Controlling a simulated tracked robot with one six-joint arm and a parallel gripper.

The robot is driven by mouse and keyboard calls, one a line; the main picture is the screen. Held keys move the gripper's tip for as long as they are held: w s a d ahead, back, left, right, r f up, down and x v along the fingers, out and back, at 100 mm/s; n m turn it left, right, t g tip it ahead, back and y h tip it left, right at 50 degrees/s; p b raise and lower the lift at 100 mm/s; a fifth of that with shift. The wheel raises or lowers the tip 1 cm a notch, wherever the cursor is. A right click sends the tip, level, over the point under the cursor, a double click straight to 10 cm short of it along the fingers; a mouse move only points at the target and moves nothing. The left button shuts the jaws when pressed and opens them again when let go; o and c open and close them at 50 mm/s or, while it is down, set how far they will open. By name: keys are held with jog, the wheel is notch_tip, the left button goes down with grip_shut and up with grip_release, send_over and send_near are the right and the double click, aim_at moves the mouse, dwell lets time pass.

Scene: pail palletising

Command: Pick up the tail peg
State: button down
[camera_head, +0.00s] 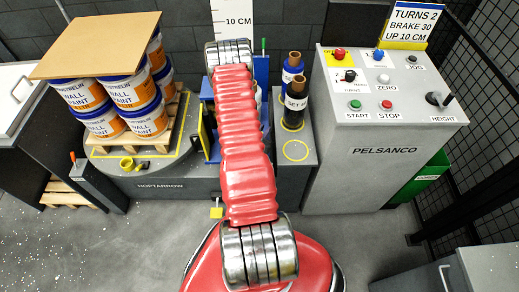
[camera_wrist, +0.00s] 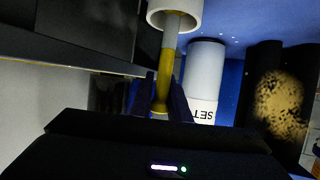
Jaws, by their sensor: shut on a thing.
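In the wrist view, a slim upright peg (camera_wrist: 166,66), yellow lower down and grey above, stands between the dark fingers of my gripper (camera_wrist: 162,98). The fingers are shut on its yellow part. I take it to be the tail peg. Its upper grey end runs into or behind a white round collar (camera_wrist: 174,12); I cannot tell whether they touch. In the head view, my red arm hides the gripper and the peg.
In the head view, stacked paint pails (camera_head: 145,118) on a pallet lie left, under a brown board (camera_head: 97,45). A grey control console (camera_head: 375,150) stands right.

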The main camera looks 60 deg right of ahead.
dwell(0.4)
notch_tip(320, 180, up, 10)
dwell(0.7)
dwell(0.4)
jog(key=shift+r, duration=0.1)
